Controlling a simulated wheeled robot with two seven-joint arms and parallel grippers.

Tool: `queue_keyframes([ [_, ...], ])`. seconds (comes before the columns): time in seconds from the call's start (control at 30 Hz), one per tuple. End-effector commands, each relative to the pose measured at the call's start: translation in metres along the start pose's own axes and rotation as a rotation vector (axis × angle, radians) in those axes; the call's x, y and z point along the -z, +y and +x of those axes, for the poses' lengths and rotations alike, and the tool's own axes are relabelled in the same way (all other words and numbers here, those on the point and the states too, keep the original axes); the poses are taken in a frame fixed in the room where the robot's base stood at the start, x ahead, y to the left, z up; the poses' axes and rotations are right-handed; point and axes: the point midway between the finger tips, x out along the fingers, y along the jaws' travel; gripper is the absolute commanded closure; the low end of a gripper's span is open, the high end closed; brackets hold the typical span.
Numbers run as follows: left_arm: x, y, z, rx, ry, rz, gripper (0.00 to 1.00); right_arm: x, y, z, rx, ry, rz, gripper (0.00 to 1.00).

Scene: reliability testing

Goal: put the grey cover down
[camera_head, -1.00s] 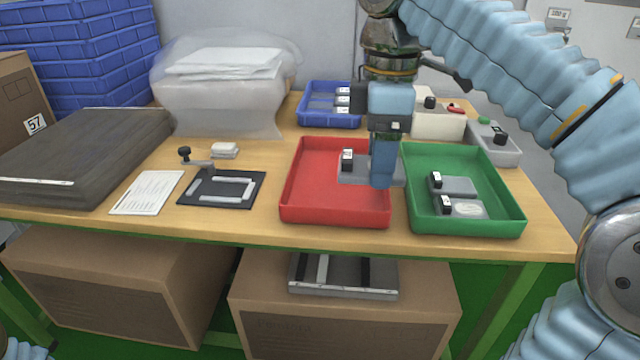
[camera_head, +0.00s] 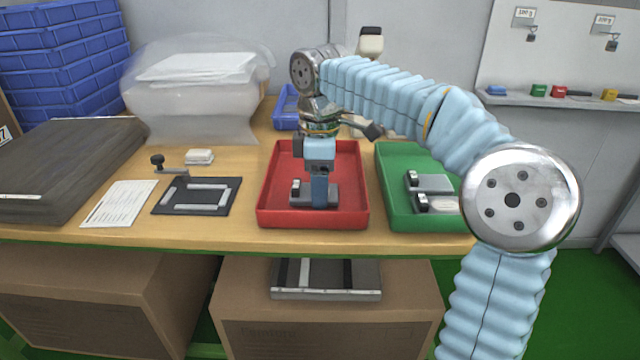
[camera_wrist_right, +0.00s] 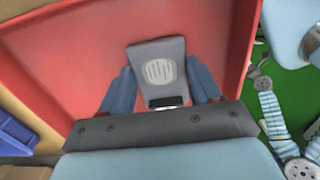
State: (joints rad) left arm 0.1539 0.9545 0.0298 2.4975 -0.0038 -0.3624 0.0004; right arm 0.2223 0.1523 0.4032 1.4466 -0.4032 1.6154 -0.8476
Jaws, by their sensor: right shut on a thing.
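My right gripper (camera_head: 320,192) points down inside the red tray (camera_head: 290,221), shut on the grey cover. The grey cover (camera_head: 300,201) is a flat grey piece with a black and white end at its left. It is low over the front half of the tray floor; I cannot tell if it touches. In the right wrist view the cover (camera_wrist_right: 158,52) shows a pale ribbed oval and sits between the two blue fingers (camera_wrist_right: 162,84), with red tray floor around it. My left gripper is out of view.
A green tray (camera_head: 397,214) with two similar grey pieces (camera_head: 433,183) stands just right of the red tray. A black fixture plate (camera_head: 188,207) and a paper sheet (camera_head: 118,204) lie to the left. A blue bin (camera_head: 285,108) is behind the red tray.

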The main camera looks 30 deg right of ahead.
Motion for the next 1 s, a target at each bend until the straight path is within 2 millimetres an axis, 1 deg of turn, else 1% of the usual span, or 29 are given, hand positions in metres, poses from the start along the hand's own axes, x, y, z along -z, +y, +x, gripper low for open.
queue_keyframes([
  [0.17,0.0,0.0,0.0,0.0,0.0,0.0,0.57,0.0,0.0,-0.001,-0.001,0.001,0.0,0.67],
  [0.27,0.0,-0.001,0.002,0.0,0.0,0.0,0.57,0.0,0.0,0.002,0.0,0.0,0.0,0.67],
  [0.3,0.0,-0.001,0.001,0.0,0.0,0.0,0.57,0.0,0.0,0.002,-0.001,0.0,0.0,0.34],
  [0.43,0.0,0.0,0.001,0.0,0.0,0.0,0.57,0.0,0.0,0.002,0.0,0.0,0.0,0.14],
  [0.47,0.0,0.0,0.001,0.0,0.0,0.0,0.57,0.0,0.0,0.002,0.0,0.0,0.0,0.12],
  [0.77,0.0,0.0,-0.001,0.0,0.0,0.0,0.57,0.0,0.0,-0.001,-0.001,0.001,0.0,0.12],
  [0.87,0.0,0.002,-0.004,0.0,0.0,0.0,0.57,0.001,0.0,-0.012,-0.002,0.002,-0.001,0.12],
  [0.97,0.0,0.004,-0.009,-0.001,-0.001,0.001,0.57,0.001,0.0,-0.032,-0.003,0.003,-0.001,0.12],
  [1.0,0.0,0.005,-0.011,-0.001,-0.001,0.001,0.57,0.001,0.0,-0.043,-0.004,0.003,-0.002,0.12],
])
